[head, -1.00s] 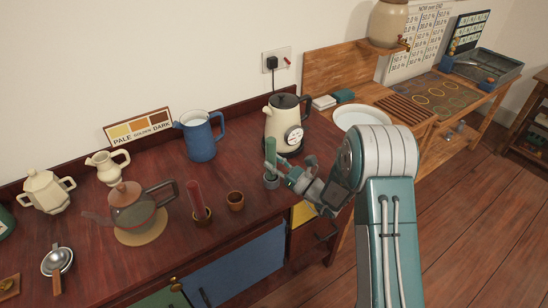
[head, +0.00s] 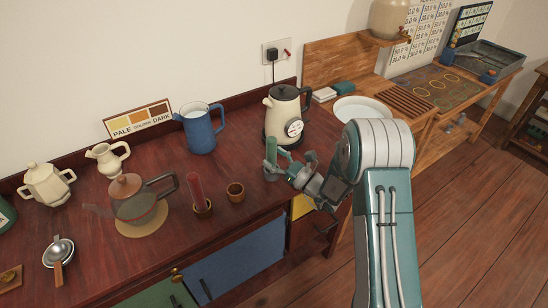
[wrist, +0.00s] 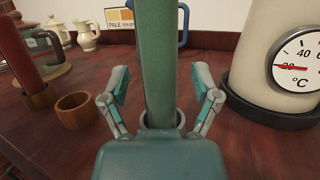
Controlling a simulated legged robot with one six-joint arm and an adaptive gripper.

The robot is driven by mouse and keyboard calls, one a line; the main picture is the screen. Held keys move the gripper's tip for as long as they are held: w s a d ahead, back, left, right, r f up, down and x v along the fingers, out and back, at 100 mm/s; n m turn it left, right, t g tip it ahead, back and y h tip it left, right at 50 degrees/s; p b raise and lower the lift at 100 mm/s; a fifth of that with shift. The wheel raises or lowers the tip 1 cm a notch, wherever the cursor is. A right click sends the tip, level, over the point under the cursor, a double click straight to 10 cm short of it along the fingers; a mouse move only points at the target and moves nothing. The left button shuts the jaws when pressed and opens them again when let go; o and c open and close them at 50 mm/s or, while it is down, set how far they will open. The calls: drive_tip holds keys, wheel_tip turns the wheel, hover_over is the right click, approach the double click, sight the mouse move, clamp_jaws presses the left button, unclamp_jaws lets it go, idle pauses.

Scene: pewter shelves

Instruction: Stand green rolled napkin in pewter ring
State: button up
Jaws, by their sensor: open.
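The green rolled napkin (head: 271,151) stands upright in the pewter ring (head: 271,174) on the dark red counter, in front of the kettle. In the wrist view the green roll (wrist: 155,60) rises from inside the grey ring (wrist: 162,118). My gripper (head: 300,165) is just right of the napkin in the head view. In the wrist view its two fingers (wrist: 160,90) are spread on either side of the roll, with gaps between them and it. The roll's lower end is hidden inside the ring.
A red roll (head: 195,190) stands in a brown ring, and an empty brown ring (head: 235,193) is beside it. The cream kettle (head: 284,118) stands close behind the napkin. A blue jug (head: 199,130) and a glass teapot (head: 138,205) are further left.

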drive_tip(key=shift+d, duration=0.1)
drive_tip(key=v, duration=1.2)
drive_tip(key=shift+f, duration=0.1)
idle(0.4)
